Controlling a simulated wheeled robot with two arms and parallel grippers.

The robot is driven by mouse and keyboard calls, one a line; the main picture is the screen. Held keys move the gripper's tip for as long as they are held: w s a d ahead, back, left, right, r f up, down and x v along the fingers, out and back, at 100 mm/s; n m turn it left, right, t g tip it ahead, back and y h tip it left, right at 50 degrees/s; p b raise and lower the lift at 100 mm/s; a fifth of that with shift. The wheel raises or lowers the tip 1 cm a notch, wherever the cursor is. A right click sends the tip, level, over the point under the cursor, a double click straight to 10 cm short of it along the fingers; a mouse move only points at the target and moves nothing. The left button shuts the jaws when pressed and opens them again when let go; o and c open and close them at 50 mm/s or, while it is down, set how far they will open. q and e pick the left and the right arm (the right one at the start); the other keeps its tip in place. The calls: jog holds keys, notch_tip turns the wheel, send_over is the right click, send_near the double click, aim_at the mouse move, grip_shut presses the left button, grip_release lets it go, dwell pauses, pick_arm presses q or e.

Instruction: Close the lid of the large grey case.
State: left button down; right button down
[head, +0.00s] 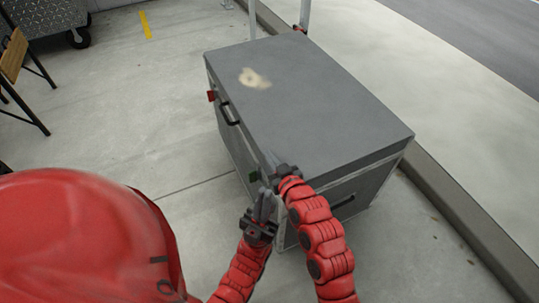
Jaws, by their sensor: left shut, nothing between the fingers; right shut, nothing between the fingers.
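The large grey case (310,88) stands on the concrete in the middle of the view. Its lid lies flat across the top, with a thin seam below its edge. The lid has a pale worn patch. A dark handle and a red latch are on the case's left side. My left gripper (264,204) is shut and empty beside the case's near left corner. My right gripper (272,164) is shut and empty just above it, by the lid's near left edge. I cannot tell whether it touches the lid. My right arm hides part of the near side.
A kerb (455,200) runs close along the case's right side, with a road beyond. A wooden folding seat (14,55) and a metal wheeled box (45,15) are at the upper left. The concrete left of the case is clear.

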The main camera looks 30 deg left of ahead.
jog(key=shift+s+f, duration=0.15)
jog(key=shift+f, duration=0.65)
jog(key=r+p, duration=0.1)
jog(key=r, duration=0.2)
jog(key=r+p, duration=0.1)
jog(key=r, duration=0.2)
jog(key=shift+w, duration=0.2)
jog(key=v, duration=0.9)
jog(key=shift+s+d+f+p, duration=0.15)
jog(key=shift+d+p, duration=0.05)
jog(key=shift+p, duration=0.1)
jog(key=shift+s+d, duration=0.15)
jog(key=shift+d, duration=0.1)
